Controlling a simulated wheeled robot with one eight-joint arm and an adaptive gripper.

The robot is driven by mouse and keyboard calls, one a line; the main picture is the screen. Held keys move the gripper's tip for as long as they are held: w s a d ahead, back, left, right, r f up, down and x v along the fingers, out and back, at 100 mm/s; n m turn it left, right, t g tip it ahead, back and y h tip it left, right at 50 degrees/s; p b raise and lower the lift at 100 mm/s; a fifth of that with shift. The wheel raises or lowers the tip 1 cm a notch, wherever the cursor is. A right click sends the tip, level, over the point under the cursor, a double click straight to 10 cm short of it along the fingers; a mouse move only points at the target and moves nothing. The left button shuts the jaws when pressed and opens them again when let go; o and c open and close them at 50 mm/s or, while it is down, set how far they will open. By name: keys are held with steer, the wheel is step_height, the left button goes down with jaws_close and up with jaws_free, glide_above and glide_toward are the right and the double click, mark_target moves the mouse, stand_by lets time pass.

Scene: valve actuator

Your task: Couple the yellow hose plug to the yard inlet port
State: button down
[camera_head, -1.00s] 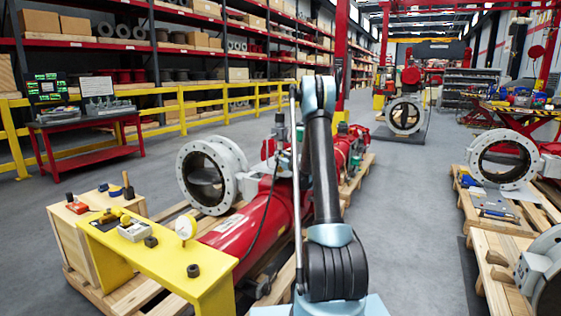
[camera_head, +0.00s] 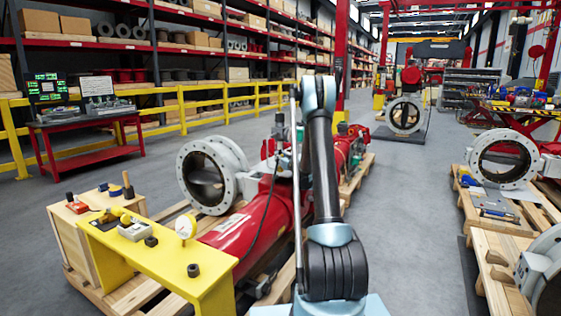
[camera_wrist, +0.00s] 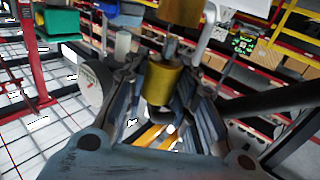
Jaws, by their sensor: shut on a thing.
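In the wrist view my gripper (camera_wrist: 162,92) is shut on a yellow-gold cylindrical plug (camera_wrist: 160,82), which sits between the two finger pads. A grey metal stem shows just beyond the plug. Above it is a second gold cylinder (camera_wrist: 182,12), cut off by the top edge; it may be the inlet port, but I cannot tell. I cannot tell whether the stem joins the two gold parts or whether they are apart. In the head view my gripper and the plug are hidden behind my arm, which reaches toward the red actuator (camera_head: 245,228) and grey valve body.
A white-faced gauge (camera_wrist: 92,85) is close to the left finger in the wrist view. In the head view a yellow bench (camera_head: 165,262) with small parts stands front left. A round valve flange (camera_head: 184,178) is behind it. Open floor lies right of my arm.

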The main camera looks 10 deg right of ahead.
steer(key=shift+f, duration=1.55)
steer(key=c, duration=1.2)
jaws_free()
steer(key=shift+s, duration=0.1)
steer(key=v, duration=1.1)
steer(key=shift+s+d, duration=0.1)
steer(key=shift+s, duration=0.25)
